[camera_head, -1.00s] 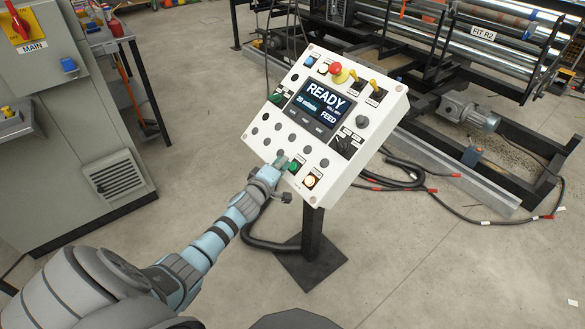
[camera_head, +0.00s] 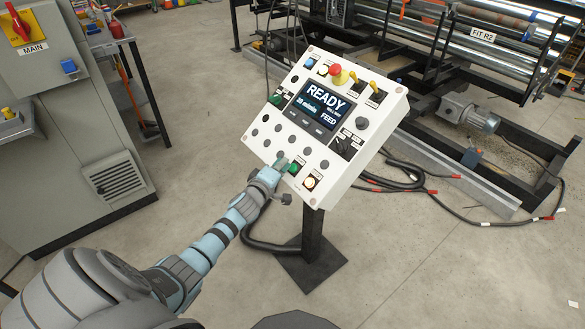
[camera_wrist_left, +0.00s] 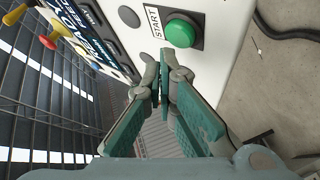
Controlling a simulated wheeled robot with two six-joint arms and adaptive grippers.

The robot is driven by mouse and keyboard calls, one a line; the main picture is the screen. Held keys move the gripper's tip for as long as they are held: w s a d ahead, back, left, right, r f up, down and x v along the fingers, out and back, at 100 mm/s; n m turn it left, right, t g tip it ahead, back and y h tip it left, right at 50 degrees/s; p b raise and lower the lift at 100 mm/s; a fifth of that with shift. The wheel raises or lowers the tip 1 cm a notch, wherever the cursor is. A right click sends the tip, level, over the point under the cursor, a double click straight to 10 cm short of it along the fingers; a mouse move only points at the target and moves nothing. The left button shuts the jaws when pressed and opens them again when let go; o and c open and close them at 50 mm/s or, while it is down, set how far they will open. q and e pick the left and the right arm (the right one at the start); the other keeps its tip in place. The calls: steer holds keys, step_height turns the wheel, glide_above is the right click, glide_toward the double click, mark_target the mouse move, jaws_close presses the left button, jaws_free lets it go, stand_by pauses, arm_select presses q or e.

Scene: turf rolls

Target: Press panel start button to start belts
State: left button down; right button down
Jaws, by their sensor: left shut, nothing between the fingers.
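The white control panel (camera_head: 345,185) stands tilted on a black post, its screen (camera_head: 322,107) reading "READY" and "FEED". The green start button (camera_head: 292,168) is near its lower edge. In the left wrist view, the green button (camera_wrist_left: 181,32), labelled "START", stands out from the panel face. My left gripper (camera_head: 281,162) is shut and empty, right by this button. In the left wrist view, my left gripper's fingertips (camera_wrist_left: 163,72) are together just below the button, with a small gap visible in the picture. My right gripper is not in view.
A lit button (camera_head: 310,183) sits beside the start button. A red emergency stop (camera_head: 336,70) is at the panel's top. A grey cabinet (camera_head: 75,165) marked "MAIN" stands left. Roller machinery (camera_head: 460,50) is behind. Black cables (camera_head: 400,178) lie on the floor right of the post.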

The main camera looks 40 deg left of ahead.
arm_select(q)
steer(key=shift+w+f+b, duration=0.25)
steer(key=shift+f+b, duration=0.1)
steer(key=shift+b, duration=0.1)
steer(key=shift+w+d+f+b, duration=0.15)
steer(key=shift+w+f+b, duration=0.1)
steer(key=shift+f+b, duration=0.15)
stand_by(0.7)
steer(key=shift+s+r, duration=0.1)
steer(key=shift+r, duration=0.1)
steer(key=shift+s+r+p, duration=0.4)
steer(key=shift+r+p, duration=0.05)
steer(key=shift+r, duration=0.05)
steer(key=shift+a, duration=0.2)
steer(key=s+r+p, duration=0.1)
steer(key=r, duration=0.1)
steer(key=s+r+p, duration=0.1)
steer(key=s+r, duration=0.1)
steer(key=shift+a, duration=0.4)
